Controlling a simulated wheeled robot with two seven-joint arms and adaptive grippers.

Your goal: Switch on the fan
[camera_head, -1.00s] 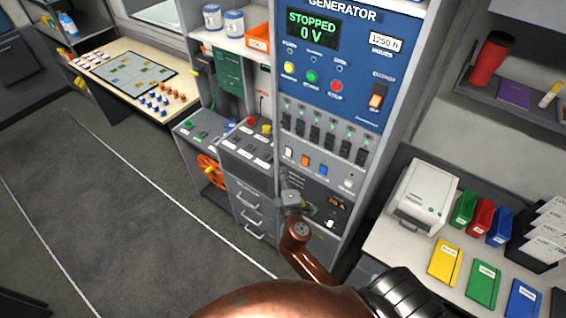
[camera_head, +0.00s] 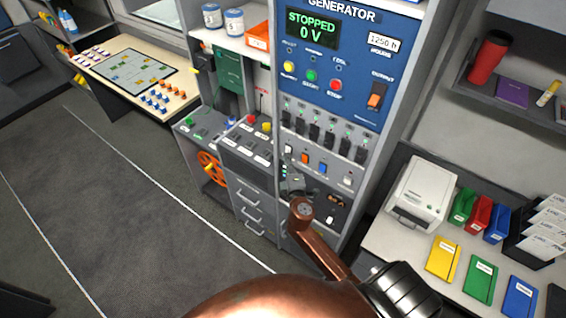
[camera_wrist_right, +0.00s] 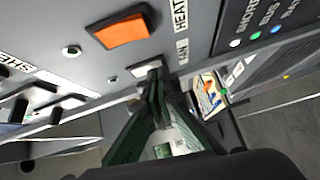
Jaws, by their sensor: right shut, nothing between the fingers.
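A row of coloured rocker switches runs across the grey panel below the generator's black breakers. A white rocker (camera_head: 289,150) is at its left end, beside an orange rocker (camera_head: 305,158). My right gripper (camera_head: 288,172) is shut and empty, just below the white rocker. In the right wrist view my shut fingertips (camera_wrist_right: 153,80) are at the white rocker (camera_wrist_right: 145,66), partly covering it; I cannot tell whether they touch. The orange rocker (camera_wrist_right: 122,30) there is marked HEAT. My left gripper is not in view.
A blue rocker (camera_head: 322,168) and another pale one (camera_head: 347,180) are to the right in the row. The generator display (camera_head: 312,30) reads STOPPED 0 V. A desk with a printer (camera_head: 423,193) and coloured binders stands at right. The floor at left is clear.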

